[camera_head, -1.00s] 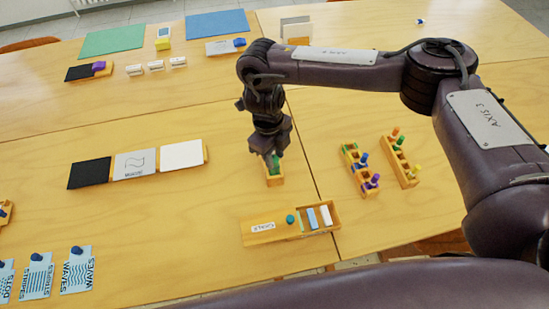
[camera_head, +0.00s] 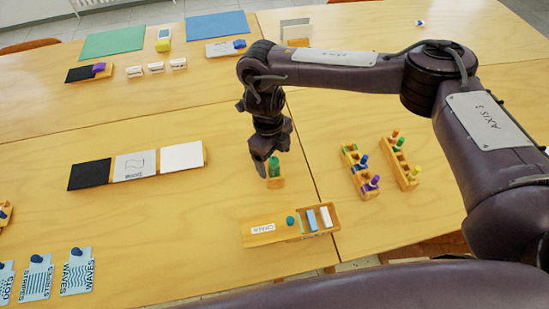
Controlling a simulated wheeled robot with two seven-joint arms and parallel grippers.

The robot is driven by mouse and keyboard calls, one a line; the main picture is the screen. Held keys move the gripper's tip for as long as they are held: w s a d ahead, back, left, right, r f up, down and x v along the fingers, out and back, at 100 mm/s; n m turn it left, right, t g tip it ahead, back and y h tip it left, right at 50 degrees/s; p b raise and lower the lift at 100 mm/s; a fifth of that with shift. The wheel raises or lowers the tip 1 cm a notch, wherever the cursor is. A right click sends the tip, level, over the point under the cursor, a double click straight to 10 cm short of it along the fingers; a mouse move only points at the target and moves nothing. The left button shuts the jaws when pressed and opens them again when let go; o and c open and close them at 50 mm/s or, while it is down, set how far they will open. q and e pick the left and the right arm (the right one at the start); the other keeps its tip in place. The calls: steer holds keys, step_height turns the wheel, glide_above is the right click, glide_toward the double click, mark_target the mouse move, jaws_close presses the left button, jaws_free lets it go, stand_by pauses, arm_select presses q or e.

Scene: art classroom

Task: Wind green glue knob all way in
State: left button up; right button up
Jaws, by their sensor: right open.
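The green glue stick (camera_head: 274,167) stands upright in a small wooden holder (camera_head: 275,183) near the middle of the table. Its lower end and its knob cannot be made out at this size. My right gripper (camera_head: 262,168) points down just to the left of the green glue and is open. The gripper's fingers are dark, and I cannot tell whether one touches the glue. My left gripper is not in view.
Two wooden racks with coloured glue sticks (camera_head: 360,170) (camera_head: 402,163) stand to the right. A wooden box with a teal knob (camera_head: 262,231) lies in front. A black, grey and white panel strip (camera_head: 136,166) lies left. Clear table lies between.

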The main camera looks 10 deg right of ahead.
steer(key=shift+r+p, duration=2.8)
steer(key=shift+r, duration=0.25)
